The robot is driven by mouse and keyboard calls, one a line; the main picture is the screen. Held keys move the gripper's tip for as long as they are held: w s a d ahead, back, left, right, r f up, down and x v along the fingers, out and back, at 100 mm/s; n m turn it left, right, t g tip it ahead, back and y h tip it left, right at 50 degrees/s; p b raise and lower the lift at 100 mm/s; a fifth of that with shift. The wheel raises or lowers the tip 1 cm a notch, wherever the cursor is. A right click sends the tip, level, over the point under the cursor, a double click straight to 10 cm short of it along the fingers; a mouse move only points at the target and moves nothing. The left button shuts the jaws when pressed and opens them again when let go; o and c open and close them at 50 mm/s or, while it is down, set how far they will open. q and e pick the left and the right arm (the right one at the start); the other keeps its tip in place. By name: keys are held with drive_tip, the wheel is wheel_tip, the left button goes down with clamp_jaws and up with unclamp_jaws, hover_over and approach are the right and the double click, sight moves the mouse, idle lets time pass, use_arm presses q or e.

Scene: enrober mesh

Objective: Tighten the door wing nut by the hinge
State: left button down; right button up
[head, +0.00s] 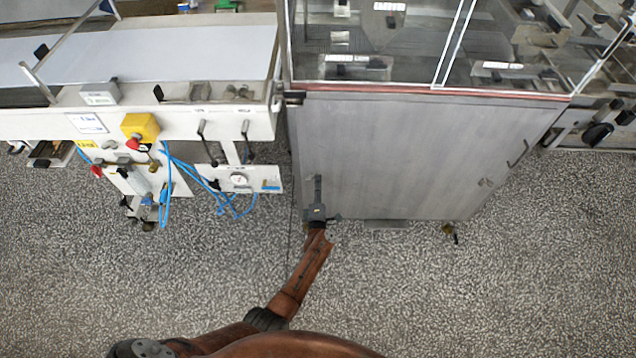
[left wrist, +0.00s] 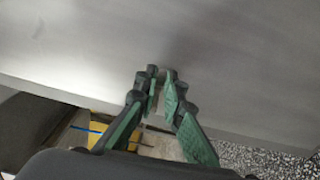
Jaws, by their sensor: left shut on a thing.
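My left gripper (head: 317,182) reaches up to the lower left part of the grey metal door panel (head: 420,150). In the left wrist view, the green and black fingers (left wrist: 160,76) come together at the panel face (left wrist: 230,70). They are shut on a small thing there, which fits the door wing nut. The fingers hide the nut, so its shape and turn cannot be told. A dark hinge-like fitting (head: 293,98) is at the panel's upper left corner. My right gripper is not in view.
To the left stands a conveyor frame (head: 200,115) with a yellow switch box (head: 140,127), blue hoses (head: 180,170) and black levers. A glazed cover (head: 390,40) sits above the panel. The speckled floor (head: 400,290) in front is clear.

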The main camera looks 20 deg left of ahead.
use_arm(q)
drive_tip(key=shift+d+f+m, duration=0.1)
drive_tip(key=shift+f+m, duration=0.05)
drive_tip(key=shift+m, duration=0.15)
idle(0.4)
drive_tip(key=c, duration=2)
unclamp_jaws()
drive_tip(key=shift+c, duration=0.2)
